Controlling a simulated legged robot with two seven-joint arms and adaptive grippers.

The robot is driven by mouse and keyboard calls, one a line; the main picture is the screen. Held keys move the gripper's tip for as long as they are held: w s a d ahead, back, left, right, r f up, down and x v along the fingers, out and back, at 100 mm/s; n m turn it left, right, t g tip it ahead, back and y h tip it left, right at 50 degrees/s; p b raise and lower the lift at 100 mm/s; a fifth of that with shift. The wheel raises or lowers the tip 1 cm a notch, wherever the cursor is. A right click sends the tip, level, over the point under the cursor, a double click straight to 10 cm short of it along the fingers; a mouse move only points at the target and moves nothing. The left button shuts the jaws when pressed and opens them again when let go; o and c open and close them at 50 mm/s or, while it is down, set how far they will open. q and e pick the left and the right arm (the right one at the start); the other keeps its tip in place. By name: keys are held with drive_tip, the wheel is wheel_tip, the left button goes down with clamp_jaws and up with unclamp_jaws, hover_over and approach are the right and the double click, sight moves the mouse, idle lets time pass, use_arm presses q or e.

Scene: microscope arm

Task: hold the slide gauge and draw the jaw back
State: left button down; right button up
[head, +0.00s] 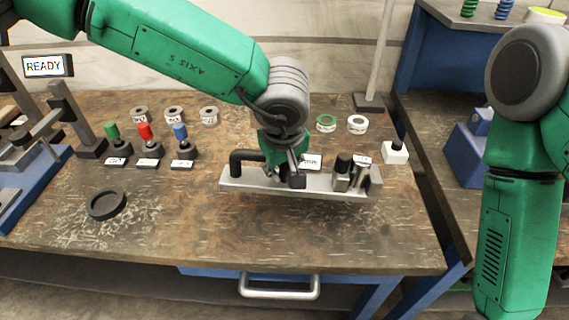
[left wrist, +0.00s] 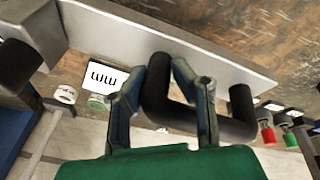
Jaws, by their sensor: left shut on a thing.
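The slide gauge (head: 232,184) is a long grey metal bar near the middle of the bench, also large in the left wrist view (left wrist: 130,37). A black handle (head: 243,160) rises near its left end, and metal jaw blocks (head: 341,181), one with a black top, stand near its right end. My left gripper (head: 290,178) is over the bar between them. In the left wrist view its fingers (left wrist: 165,90) straddle one post of the black handle (left wrist: 158,80), shut on it. I cannot tell whether the bar is lifted. My right gripper is outside the picture.
Red, green and blue knobbed pieces (head: 147,141) stand at the back left with labels. Several rings (head: 326,123) lie along the back. A black round dish (head: 106,204) lies at front left. A white block with a black button (head: 396,152) stands right of the gauge. The front middle is clear.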

use_arm(q)
drive_tip(key=shift+w+d+f+b, duration=0.1)
drive_tip(key=shift+f+b, duration=0.25)
drive_tip(key=shift+f, duration=1.4)
drive_tip(key=shift+d+f+b, duration=0.1)
drive_tip(key=shift+f+b, duration=0.2)
drive_tip(key=shift+f, duration=1.4)
drive_tip(key=shift+a+f, duration=0.15)
drive_tip(key=shift+f, duration=0.65)
drive_tip(key=shift+s+f, duration=0.35)
drive_tip(key=shift+f, duration=0.1)
